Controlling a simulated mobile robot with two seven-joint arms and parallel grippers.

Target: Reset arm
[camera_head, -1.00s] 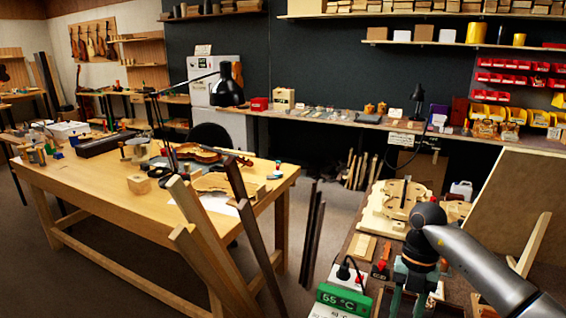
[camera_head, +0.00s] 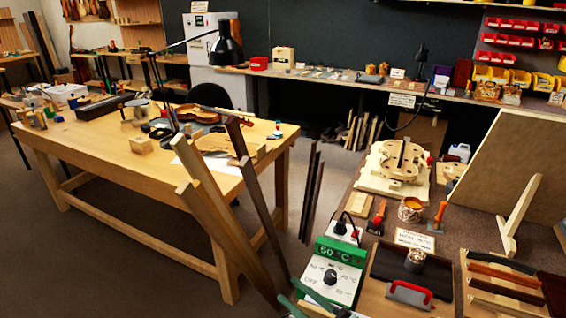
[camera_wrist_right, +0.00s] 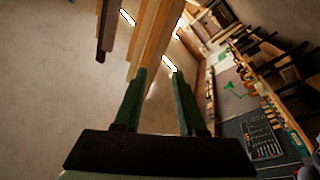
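My right gripper (camera_head: 291,292) shows only by its green fingers at the bottom edge of the head view, in front of the green-and-white temperature controller (camera_head: 334,265). In the right wrist view, the right gripper (camera_wrist_right: 159,74) has its two green fingers apart, with nothing held between them. Wooden boards (camera_wrist_right: 157,35) stand beyond the fingertips in that view; I cannot tell the gap to them. My left gripper is not in view.
Leaning boards (camera_head: 222,225) stand between the long wooden table (camera_head: 105,145) and the right bench. That bench holds a violin body in a mould (camera_head: 399,162), a glue pot (camera_head: 411,209), and a dark pad (camera_head: 385,262) with a red-handled tool (camera_head: 409,293).

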